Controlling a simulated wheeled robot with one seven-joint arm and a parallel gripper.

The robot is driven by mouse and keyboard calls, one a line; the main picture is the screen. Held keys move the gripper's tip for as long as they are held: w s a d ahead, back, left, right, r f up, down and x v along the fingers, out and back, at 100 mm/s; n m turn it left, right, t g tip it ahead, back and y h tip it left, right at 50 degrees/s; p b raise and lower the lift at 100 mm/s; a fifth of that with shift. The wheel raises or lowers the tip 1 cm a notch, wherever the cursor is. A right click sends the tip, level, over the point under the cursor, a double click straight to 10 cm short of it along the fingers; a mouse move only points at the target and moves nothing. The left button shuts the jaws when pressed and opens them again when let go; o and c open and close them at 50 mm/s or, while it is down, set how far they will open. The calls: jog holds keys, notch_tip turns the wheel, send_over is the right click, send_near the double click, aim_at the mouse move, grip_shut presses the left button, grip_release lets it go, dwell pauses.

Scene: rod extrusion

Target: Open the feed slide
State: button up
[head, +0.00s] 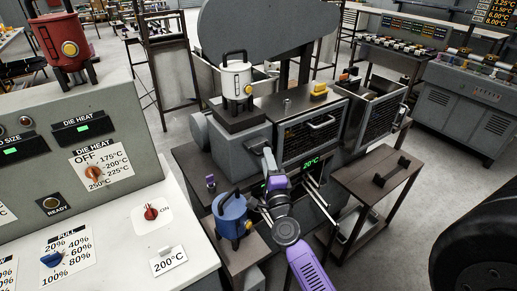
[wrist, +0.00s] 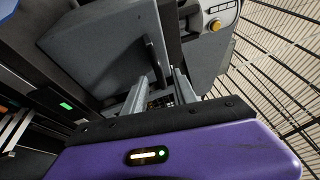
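A grey machine block (head: 240,145) sits below the white hopper (head: 237,80) in the head view. In the wrist view the block's face (wrist: 100,50) carries a dark bar-shaped handle (wrist: 152,58); I take this for the feed slide's handle, but no label shows. My gripper (head: 266,158) is at the block's right front side in the head view. In the wrist view my gripper (wrist: 160,92) has its two grey fingers apart, with the handle's lower end showing between them. I cannot tell whether either finger touches it.
A blue canister (head: 231,216) stands left of my arm. A wire-mesh cabinet (head: 310,130) is just right of the gripper, with a lit 20°C display (head: 311,161) below. The control console (head: 75,150) fills the left. A dark side table (head: 375,180) stands at right.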

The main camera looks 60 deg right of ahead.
jog(key=x, duration=0.6)
jog(key=shift+w+d, duration=0.1)
jog(key=shift+d, duration=0.05)
jog(key=shift+r, duration=0.1)
grip_shut()
jog(key=shift+r, duration=0.1)
